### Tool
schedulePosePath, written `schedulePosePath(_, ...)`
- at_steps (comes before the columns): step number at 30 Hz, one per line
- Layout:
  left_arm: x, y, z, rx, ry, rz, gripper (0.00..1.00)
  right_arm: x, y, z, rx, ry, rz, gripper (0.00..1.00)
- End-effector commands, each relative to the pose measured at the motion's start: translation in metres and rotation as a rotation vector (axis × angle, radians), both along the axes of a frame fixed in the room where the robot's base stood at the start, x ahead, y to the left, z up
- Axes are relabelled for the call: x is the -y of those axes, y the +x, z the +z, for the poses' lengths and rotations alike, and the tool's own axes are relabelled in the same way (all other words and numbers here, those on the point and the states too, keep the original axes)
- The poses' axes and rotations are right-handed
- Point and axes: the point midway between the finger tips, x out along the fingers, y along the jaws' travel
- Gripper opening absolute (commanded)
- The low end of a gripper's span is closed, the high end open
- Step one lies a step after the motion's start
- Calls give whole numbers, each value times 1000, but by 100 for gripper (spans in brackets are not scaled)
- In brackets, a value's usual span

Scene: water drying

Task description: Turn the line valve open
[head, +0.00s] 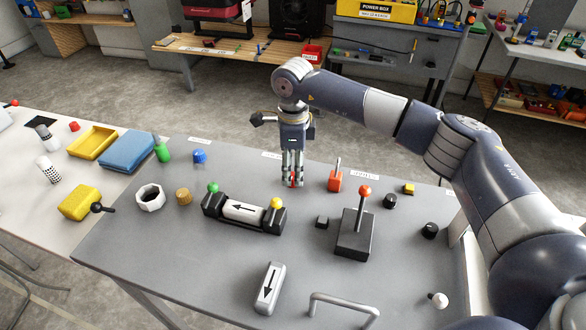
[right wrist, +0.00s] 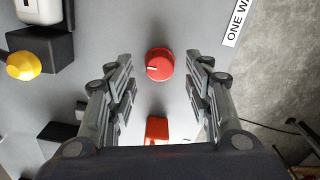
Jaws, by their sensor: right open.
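A red round knob (right wrist: 159,64) with a white pointer mark, which looks like the line valve, stands on the grey table. My right gripper (head: 293,181) points down over it, with its fingers open on either side. In the right wrist view the knob sits between the two fingertips, with a gap on each side. In the head view the fingers hide most of the knob, and only a bit of red shows between them. My left gripper is not in view.
A red block with a lever (head: 335,181) stands close to the right of my gripper. A black box with a red-ball lever (head: 354,235) stands in front. The table's far edge is close behind.

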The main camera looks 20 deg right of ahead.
Motion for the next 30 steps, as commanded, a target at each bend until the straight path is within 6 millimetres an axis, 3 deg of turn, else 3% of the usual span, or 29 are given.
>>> schedulePosePath(6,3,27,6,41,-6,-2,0,0,0,-18,0,1,-1,47)
schedulePosePath(15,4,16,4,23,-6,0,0,0,0,-21,1,1,-1,47)
schedulePosePath(21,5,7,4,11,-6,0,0,0,0,-21,1,1,-1,3)
schedulePosePath(30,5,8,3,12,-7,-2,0,0,0,-21,1,1,-15,3)
